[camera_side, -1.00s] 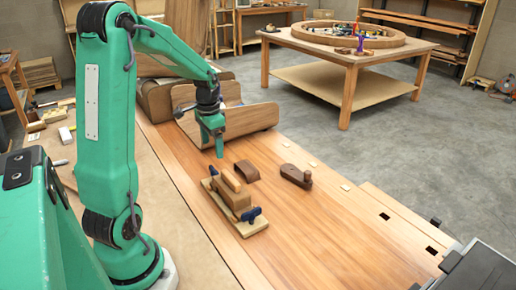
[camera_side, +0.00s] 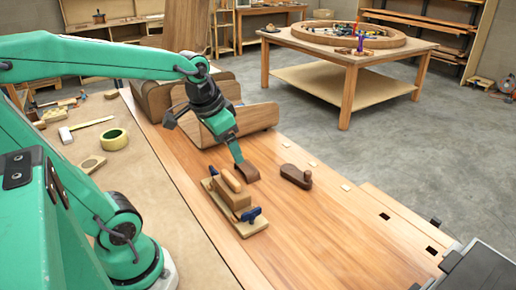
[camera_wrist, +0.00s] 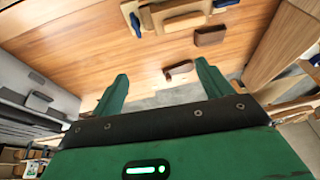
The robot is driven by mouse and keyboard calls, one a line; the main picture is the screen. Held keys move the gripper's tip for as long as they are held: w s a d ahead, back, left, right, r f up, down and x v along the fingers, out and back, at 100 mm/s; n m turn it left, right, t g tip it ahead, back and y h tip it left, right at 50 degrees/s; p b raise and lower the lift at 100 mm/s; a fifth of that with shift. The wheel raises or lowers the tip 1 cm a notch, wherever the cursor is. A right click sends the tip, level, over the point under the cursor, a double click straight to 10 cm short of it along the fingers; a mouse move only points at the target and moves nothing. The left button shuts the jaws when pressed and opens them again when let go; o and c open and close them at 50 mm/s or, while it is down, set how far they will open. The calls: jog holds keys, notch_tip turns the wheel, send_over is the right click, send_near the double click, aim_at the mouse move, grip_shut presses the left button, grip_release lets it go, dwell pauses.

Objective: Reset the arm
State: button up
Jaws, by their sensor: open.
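My gripper (camera_side: 237,155) hangs tilted over the wooden bench, its tips near a dark brown curved block (camera_side: 247,173) in the side view. I cannot tell from that view whether they touch. In the wrist view my gripper (camera_wrist: 162,70) has its two green fingers spread wide, with nothing held between them. The brown block (camera_wrist: 210,36) lies beyond and apart from the fingers there.
A clamped wooden form (camera_side: 232,190) with blue clamps sits on a board nearby. A dark wooden plane (camera_side: 296,177) lies to the right. Large curved wooden pieces (camera_side: 245,118) stand behind the gripper. A tape roll (camera_side: 115,139) lies left.

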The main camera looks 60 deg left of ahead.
jog(key=s+d+r+t, duration=0.1)
jog(key=s+d, duration=0.4)
jog(key=shift+d+t+h, duration=0.3)
jog(key=shift+h, duration=0.1)
jog(key=shift+w, duration=0.1)
dwell(0.3)
